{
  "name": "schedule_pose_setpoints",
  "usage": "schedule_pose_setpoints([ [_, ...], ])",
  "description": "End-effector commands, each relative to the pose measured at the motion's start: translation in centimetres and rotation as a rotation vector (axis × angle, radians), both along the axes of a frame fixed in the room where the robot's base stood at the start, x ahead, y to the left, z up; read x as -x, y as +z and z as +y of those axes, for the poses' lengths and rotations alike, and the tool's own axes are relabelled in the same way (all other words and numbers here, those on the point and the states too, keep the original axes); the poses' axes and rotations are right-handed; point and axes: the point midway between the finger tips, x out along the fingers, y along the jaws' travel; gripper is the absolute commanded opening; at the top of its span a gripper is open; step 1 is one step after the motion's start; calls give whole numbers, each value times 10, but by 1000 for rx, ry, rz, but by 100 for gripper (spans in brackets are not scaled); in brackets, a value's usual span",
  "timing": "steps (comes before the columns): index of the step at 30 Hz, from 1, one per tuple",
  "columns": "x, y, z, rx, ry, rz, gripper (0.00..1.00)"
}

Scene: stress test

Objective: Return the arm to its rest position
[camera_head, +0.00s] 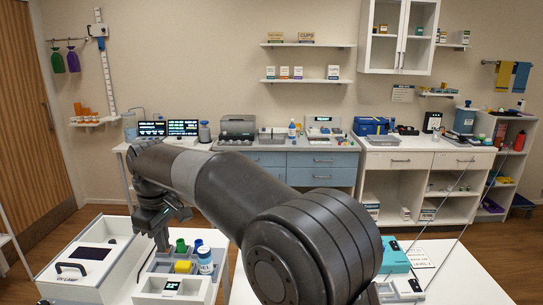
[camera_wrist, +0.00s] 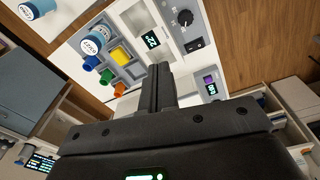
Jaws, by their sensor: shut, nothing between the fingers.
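My dark grey arm reaches across the head view from the lower right toward the left. I cannot tell whether the fingertips touch anything. The rack (camera_head: 182,267) is beside the gripper and holds a blue-and-white bottle (camera_head: 205,260), a yellow block (camera_head: 183,267) and a green-capped item (camera_head: 181,246). The rack's contents also show in the wrist view.
The white box with a black handle (camera_head: 72,268) stands left of the gripper. A teal case (camera_head: 394,262) lies right of my arm. Thin rods rise at the right. Behind is a counter with blue drawers (camera_head: 320,170); wooden floor (camera_head: 102,211) separates it from the near table.

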Motion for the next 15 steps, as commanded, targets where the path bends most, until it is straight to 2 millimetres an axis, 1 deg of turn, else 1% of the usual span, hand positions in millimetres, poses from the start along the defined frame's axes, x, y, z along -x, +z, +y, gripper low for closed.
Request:
schedule_pose_setpoints([
  [1,0,11,-25,-8,-53,-17,0],
  [3,1,21,-54,-19,-122,-39,0],
  [5,4,29,-79,-29,-183,-56,0],
  [6,6,33,-96,-35,-223,-68,0],
  [8,10,39,-121,-46,-285,-86,0],
  [9,14,42,-137,-53,-326,-96,0],
  [11,21,46,-161,-65,-387,-114,0],
  [12,27,48,-177,-72,-428,-125,0],
  [14,35,51,-201,-85,-490,-142,0],
  [15,41,52,-216,-93,-531,-153,0],
])
